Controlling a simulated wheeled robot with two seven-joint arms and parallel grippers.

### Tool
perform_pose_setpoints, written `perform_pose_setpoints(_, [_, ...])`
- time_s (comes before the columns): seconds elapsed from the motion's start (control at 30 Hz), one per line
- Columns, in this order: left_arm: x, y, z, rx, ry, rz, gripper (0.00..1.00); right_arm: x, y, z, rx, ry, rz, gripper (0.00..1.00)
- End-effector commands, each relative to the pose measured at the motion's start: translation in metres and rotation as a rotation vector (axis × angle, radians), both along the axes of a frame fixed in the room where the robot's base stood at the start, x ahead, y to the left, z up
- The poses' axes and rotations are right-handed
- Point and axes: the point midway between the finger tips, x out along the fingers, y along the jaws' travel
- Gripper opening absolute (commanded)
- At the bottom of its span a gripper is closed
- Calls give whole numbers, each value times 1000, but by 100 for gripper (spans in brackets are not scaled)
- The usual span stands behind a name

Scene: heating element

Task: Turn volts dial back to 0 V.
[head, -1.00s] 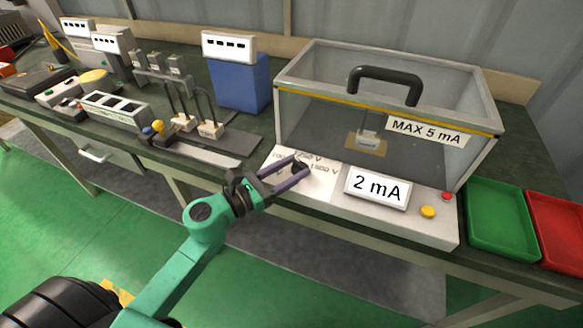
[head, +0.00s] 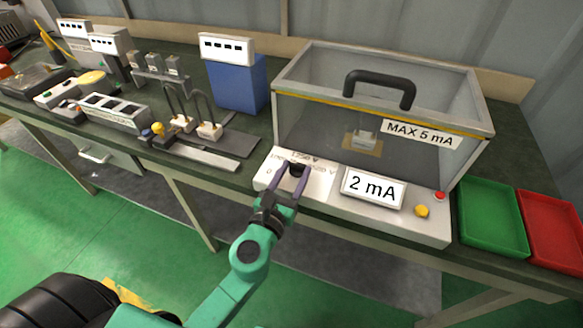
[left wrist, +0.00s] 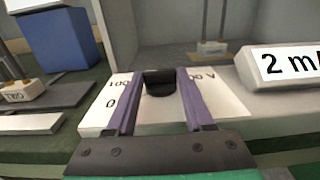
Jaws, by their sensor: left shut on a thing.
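The volts dial (head: 297,171) is a dark knob on the white sloped left part of the tester's front panel (head: 318,187). My left gripper (head: 291,174) is shut on the dial, with one purple finger on each side of it. In the left wrist view the black dial (left wrist: 160,83) sits between the fingertips (left wrist: 160,90). Printed volt marks lie around the dial, with a 0 at its lower left; fingers cover some of the marks. I cannot make out which mark the dial points to. My right gripper is out of view.
Right of the dial are a "2 mA" display (head: 374,188), a yellow button (head: 422,211) and a red button (head: 440,196). A clear handled cover (head: 300,110) marked "MAX 5 mA" stands behind. Green (head: 490,215) and red (head: 553,230) trays lie at the right.

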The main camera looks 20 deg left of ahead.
Motion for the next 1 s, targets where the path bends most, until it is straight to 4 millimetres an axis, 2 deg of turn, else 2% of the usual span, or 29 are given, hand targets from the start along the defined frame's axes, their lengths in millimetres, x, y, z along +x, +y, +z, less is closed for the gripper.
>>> perform_pose_setpoints(0.5, [2,-11,1,-1,0,418,0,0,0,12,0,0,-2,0])
perform_pose_setpoints(1.0, [3,-13,0,1,-1,545,0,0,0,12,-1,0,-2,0])
